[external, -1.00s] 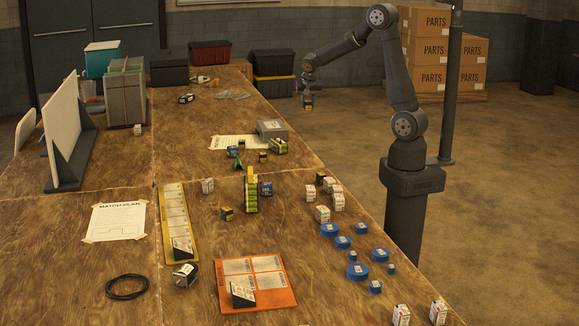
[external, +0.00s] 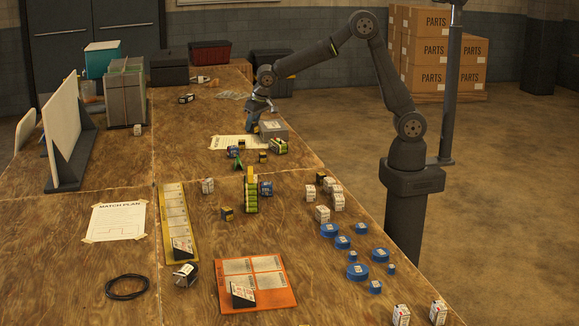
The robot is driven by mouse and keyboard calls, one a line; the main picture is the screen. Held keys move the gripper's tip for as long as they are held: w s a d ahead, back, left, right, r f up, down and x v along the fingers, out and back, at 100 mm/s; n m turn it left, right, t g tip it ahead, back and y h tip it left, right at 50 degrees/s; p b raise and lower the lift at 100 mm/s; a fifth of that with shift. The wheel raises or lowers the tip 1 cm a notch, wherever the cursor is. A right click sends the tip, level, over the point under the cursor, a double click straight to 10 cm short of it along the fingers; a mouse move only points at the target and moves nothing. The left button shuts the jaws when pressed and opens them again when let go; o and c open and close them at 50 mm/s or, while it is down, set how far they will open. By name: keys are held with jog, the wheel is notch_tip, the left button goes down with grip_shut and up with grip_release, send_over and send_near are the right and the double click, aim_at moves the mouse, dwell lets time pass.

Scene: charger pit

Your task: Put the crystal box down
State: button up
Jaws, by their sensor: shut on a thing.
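My gripper (external: 258,108) points down at the far right part of the workbench, just beside the grey case (external: 273,130). It is shut on a small box (external: 252,123), blurred and dark bluish, which I take to be the crystal box. The box hangs at the left back edge of the grey case, over or near the white paper sheet (external: 226,142). I cannot tell whether it touches the surface below.
A stack of green-yellow boxes (external: 251,190) stands nearer. A grey block (external: 125,95) stands at the left back. The bench (external: 190,115) is bare between that block and the paper.

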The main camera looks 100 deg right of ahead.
jog(key=w+a+n+t+y, duration=0.1)
jog(key=w+a+n, duration=0.25)
jog(key=a, duration=0.75)
jog(key=w+a+n+y, duration=0.15)
jog(key=w+a, duration=0.25)
jog(key=a, duration=0.7)
jog(key=n+y, duration=0.4)
jog(key=n, duration=0.9)
send_over(357, 310)
jog(key=s+d, duration=0.1)
jog(key=d, duration=0.1)
jog(key=shift+g, duration=0.3)
jog(key=f, duration=1.8)
jog(key=shift+a+f, duration=0.1)
jog(key=shift+a, duration=0.1)
jog(key=shift+a+f, duration=0.15)
jog(key=shift+f, duration=1.9)
jog(key=shift+f, duration=0.15)
